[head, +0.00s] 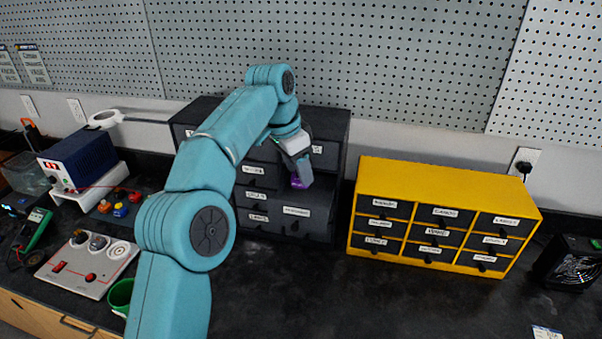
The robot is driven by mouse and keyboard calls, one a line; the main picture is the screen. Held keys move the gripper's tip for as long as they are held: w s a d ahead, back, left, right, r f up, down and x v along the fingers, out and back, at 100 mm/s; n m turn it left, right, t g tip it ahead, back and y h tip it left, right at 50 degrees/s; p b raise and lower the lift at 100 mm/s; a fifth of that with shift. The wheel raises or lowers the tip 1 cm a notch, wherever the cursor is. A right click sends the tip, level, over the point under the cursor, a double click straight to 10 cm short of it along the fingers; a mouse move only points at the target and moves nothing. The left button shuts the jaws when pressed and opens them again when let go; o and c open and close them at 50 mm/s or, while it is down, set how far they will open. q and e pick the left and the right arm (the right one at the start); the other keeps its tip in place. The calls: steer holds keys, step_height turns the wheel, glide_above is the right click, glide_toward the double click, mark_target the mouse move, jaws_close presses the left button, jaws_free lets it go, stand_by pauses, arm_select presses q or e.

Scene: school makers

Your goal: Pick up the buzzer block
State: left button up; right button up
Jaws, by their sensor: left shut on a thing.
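My left gripper (300,181) hangs in front of the dark drawer cabinet, pointing down. It is shut on a small purple block (299,184), held above the bench top. The purple block is mostly covered by the fingers, and I cannot read any label on it, so I cannot confirm that it is the buzzer block. Several small coloured blocks lie on a mat at the left, among them a red one (134,196) and an orange one (120,210). My right gripper is not in view.
A black drawer cabinet (330,130) stands behind my gripper. A yellow drawer cabinet (440,183) stands right of it. A blue power supply (80,158), a white panel with knobs (72,280) and a green cup (120,291) are at the left. The front middle bench is clear.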

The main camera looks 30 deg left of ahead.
arm_select(q)
steer(key=s+d+b, duration=0.4)
steer(key=s+b, duration=0.3)
steer(key=s, duration=0.7)
steer(key=shift+s+r+m, duration=0.15)
steer(key=shift+s+m, duration=0.1)
steer(key=shift+m, duration=0.05)
